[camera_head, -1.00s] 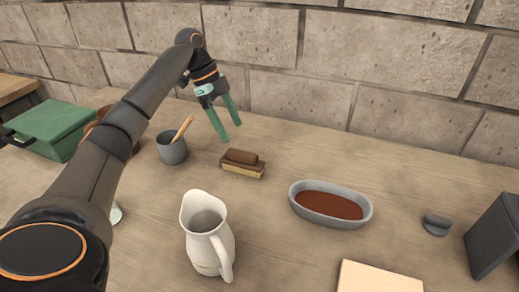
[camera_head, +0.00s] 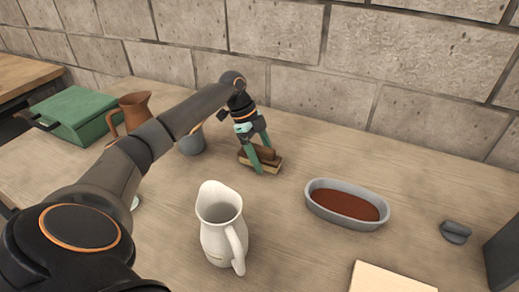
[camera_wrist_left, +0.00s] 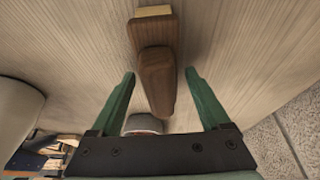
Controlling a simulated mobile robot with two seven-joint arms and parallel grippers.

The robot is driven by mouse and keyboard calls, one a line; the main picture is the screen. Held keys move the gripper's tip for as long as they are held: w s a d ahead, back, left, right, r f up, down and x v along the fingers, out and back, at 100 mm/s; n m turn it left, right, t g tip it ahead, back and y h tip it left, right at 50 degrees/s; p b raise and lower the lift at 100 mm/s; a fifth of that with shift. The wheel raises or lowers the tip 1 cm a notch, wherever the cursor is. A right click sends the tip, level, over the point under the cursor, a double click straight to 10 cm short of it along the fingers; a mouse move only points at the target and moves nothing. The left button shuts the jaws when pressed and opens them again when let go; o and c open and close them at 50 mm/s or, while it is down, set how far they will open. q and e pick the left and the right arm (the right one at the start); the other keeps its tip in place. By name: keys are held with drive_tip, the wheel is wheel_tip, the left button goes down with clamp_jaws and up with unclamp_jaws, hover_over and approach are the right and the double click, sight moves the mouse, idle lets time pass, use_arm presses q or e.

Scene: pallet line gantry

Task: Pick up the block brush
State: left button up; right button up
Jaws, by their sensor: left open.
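The block brush (camera_head: 246,159), with a brown wooden grip and a pale bristle base, lies on the table toward the wall. My left gripper (camera_head: 263,166) is open over it, its green fingers reaching down around the brown grip. In the left wrist view, the brush (camera_wrist_left: 157,80) lies between and beyond the two spread fingertips of the left gripper (camera_wrist_left: 159,74), with a gap on each side. The fingers hide part of the brush in the head view. My right gripper is not in view.
A grey cup (camera_head: 191,143) stands just left of the brush, partly behind my arm. A white pitcher (camera_head: 222,235) stands in front, and an oval grey dish (camera_head: 318,205) with reddish-brown contents is to the right. A brown jug (camera_head: 135,108) and green box (camera_head: 85,115) are at left.

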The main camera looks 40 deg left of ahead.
use_arm(q)
drive_tip(key=shift+d+f, duration=0.15)
drive_tip(key=shift+f, duration=0.15)
drive_tip(key=shift+c, duration=0.3)
clamp_jaws()
